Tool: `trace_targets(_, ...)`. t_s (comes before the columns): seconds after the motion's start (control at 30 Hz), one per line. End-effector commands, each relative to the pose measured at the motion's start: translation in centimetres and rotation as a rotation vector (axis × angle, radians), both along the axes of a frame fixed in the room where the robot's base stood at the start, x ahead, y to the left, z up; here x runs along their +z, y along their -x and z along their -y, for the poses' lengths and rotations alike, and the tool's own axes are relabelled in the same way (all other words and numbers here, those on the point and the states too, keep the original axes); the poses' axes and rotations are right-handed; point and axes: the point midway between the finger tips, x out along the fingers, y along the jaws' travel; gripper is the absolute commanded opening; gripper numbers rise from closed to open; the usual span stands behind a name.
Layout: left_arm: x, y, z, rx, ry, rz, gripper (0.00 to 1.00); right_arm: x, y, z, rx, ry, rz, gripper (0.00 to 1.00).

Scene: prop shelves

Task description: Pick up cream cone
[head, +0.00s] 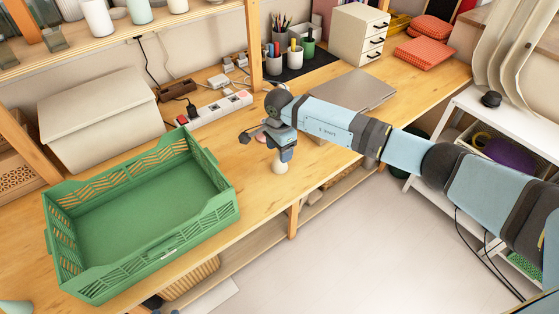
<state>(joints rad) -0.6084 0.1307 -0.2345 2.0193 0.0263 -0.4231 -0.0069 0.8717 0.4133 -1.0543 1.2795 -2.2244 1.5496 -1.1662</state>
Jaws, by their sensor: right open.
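The cream cone (279,166) stands near the front edge of the wooden worktop, right of the green crate. My right gripper (281,155) points down directly over it, with the fingers at the cone's upper part. The gripper is open. The fingers hide the cone's top, and I cannot tell whether they touch it. My left gripper is not in view.
An empty green crate (66,196) stands left of the cone. A pale green object (16,307) is cut off at the lower left. A power strip (213,109) and a laptop (352,91) lie behind. Bare worktop surrounds the cone.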

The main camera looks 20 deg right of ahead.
Motion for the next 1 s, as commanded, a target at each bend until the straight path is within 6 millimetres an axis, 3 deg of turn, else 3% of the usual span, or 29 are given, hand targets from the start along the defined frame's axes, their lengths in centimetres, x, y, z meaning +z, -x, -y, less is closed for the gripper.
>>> trace_targets(0.1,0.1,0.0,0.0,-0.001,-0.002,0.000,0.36,-1.1,-0.1,0.1,-0.002,0.000,0.001,0.60)
trace_targets(0.3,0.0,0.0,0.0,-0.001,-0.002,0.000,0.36,-1.2,-0.1,0.1,-0.001,-0.001,0.002,0.60)
trace_targets(0.53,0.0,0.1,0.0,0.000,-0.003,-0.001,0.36,-1.2,-0.1,0.1,-0.001,-0.001,0.002,0.07)
trace_targets(1.0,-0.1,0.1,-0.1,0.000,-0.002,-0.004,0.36,-0.1,-0.1,0.1,0.000,0.000,0.003,0.06)
